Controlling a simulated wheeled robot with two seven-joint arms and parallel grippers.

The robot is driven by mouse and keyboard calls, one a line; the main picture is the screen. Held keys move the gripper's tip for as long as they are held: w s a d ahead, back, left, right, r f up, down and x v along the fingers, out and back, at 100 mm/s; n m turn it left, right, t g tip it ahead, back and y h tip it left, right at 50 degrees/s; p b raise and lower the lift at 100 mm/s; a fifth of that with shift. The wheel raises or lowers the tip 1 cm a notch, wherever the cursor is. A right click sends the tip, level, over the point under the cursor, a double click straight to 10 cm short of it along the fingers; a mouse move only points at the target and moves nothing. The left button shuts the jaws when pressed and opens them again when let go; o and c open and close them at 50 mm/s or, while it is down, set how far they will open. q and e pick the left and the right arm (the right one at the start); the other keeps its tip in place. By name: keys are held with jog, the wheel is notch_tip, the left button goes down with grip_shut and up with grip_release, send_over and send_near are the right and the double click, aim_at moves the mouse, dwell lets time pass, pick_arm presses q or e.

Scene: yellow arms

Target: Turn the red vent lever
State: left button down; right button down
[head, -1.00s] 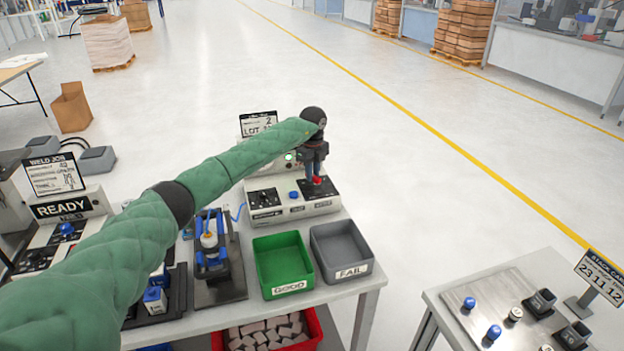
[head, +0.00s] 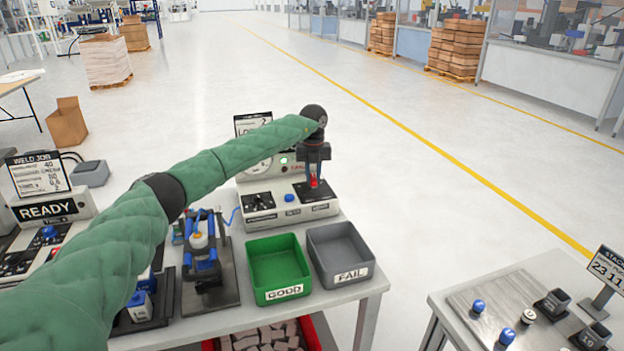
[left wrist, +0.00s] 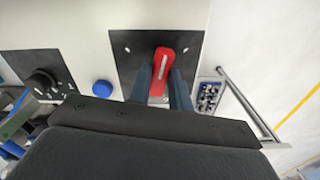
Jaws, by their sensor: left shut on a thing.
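The red vent lever (head: 314,181) stands on a black plate at the right of the grey test machine (head: 264,216). My left gripper (head: 313,183) points down over it, its fingers shut on the lever. In the left wrist view the red lever (left wrist: 171,71) has a pale stripe along it and sits between the two dark fingers (left wrist: 166,92). Its lower end is partly hidden by the fingers. My right gripper is not in view.
The machine also has a black knob (left wrist: 42,82) and a blue button (left wrist: 103,88). In front stand the green GOOD bin (head: 280,290) and the grey FAIL bin (head: 349,274). A blue clamp fixture (head: 203,252) is left of them.

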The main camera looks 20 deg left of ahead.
pick_arm(q)
jog(key=shift+d+f+m+b, duration=0.15)
jog(key=shift+m+b, duration=0.3)
jog(key=shift+m, duration=0.25)
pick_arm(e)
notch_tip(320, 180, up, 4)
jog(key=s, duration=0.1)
pick_arm(q)
jog(key=shift+d+m+b, duration=0.2)
jog(key=shift+m+b, duration=0.45)
jog(key=shift+m, duration=0.35)
jog(key=shift+d+m+b, duration=0.15)
jog(key=shift+m+b, duration=0.5)
jog(key=shift+m, duration=0.35)
jog(key=shift+d+m, duration=0.15)
jog(key=shift+m, duration=0.45)
jog(key=shift+b, duration=0.3)
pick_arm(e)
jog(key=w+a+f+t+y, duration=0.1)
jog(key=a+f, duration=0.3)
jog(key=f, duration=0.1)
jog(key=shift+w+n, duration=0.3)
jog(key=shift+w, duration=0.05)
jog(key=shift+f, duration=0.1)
pick_arm(q)
jog(key=c, duration=1.3)
grip_release()
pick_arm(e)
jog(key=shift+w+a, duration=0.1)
